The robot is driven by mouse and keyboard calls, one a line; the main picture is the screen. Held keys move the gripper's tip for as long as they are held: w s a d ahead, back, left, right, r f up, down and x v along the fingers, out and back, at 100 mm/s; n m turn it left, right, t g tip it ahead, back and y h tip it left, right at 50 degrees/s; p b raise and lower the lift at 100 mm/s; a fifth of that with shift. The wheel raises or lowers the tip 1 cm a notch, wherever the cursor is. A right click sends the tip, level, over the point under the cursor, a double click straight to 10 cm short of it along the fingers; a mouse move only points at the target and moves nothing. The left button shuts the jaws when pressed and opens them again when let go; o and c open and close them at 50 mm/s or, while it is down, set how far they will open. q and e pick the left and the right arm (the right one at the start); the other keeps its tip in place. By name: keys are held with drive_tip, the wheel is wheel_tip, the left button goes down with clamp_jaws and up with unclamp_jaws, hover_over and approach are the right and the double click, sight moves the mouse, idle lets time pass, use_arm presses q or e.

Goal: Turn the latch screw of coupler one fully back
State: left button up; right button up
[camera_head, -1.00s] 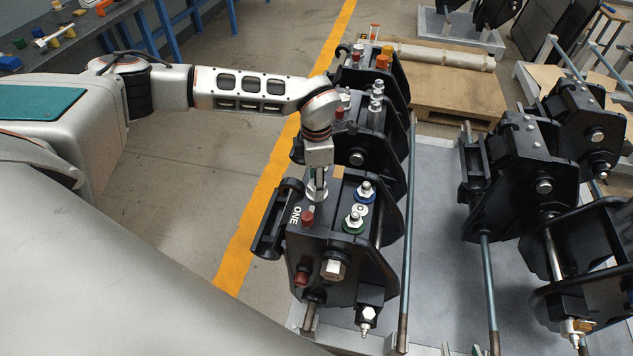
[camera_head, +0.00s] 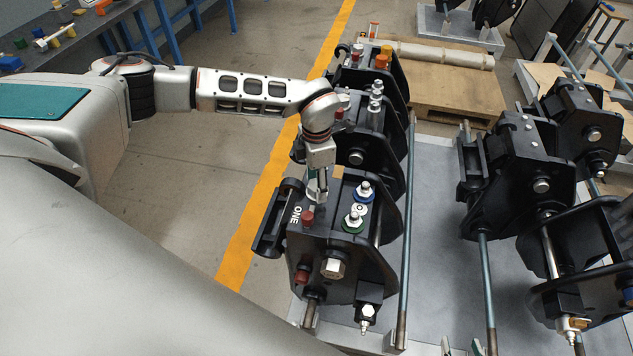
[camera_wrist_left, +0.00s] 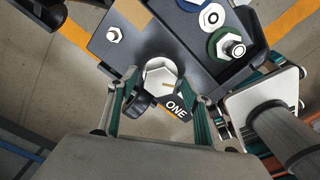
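Coupler one (camera_head: 345,262) is a black block marked ONE, standing at the front of the left row. My left gripper (camera_head: 316,197) points down at its top, near the ONE label. In the left wrist view a silver hex screw head (camera_wrist_left: 162,77) with a small yellow mark, the latch screw, lies between the tips of the teal-padded fingers (camera_wrist_left: 160,88). The fingers flank it; whether they press on it I cannot tell. What seem to be the tips of my right gripper (camera_head: 460,347) show apart at the bottom edge, with nothing seen between them.
More black couplers (camera_head: 375,140) stand behind, and others (camera_head: 525,170) to the right. Grey plate (camera_head: 440,250) lies bare between the rows.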

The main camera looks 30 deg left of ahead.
use_arm(q)
wheel_tip(320, 180, up, 12)
idle(0.7)
idle(0.4)
